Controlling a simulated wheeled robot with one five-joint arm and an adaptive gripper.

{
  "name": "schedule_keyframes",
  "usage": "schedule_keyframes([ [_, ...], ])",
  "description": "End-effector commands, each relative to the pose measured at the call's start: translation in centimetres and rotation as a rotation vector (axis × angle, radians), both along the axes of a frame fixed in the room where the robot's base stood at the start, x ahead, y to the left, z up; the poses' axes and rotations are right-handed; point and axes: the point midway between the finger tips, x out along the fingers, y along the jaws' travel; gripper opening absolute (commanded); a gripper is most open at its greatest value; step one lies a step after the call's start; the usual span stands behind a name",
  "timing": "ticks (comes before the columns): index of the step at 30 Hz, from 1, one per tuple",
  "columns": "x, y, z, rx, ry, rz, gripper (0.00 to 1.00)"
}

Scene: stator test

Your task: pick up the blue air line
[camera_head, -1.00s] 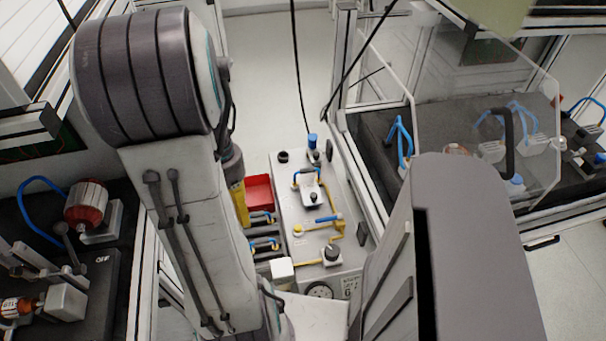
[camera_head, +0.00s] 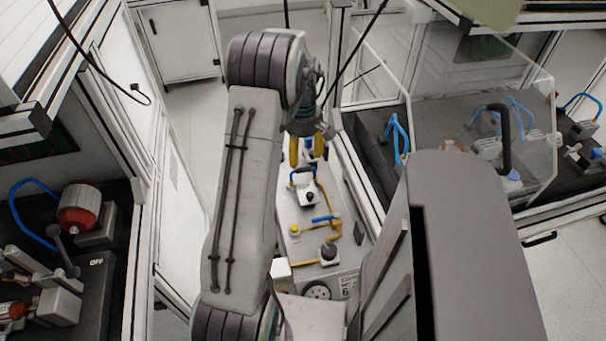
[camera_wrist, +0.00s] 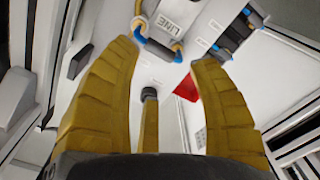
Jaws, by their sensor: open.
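A blue air line (camera_head: 303,171) arches over a small white block on the grey panel in the middle of the head view. In the wrist view an arched blue line with a dark middle stretch (camera_wrist: 160,50) lies beside a white block marked "LINE" (camera_wrist: 170,20), just past my fingertips. My gripper (camera_head: 308,150) is over the far part of the panel, with its yellow fingers pointing down. In the wrist view my gripper (camera_wrist: 165,57) is spread wide and empty. I cannot tell its exact height above the line.
The grey panel (camera_head: 285,215) also bears a shorter blue-and-yellow fitting (camera_head: 323,219) and a dark knob (camera_head: 328,251). A red tray (camera_wrist: 186,88) shows in the wrist view. Framed benches flank the panel, with a clear shield (camera_head: 540,130) at right. Thin dark cables hang nearby.

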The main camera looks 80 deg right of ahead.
Motion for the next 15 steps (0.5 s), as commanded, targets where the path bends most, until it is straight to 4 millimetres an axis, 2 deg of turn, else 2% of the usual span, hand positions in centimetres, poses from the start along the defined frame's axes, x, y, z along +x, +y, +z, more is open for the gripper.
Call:
schedule_keyframes([
  [6, 0.0, -0.67, 0.45, -0.018, -0.001, 0.348, 0.55],
  [15, 0.01, -0.64, 0.46, -0.016, -0.005, 0.661, 0.55],
])
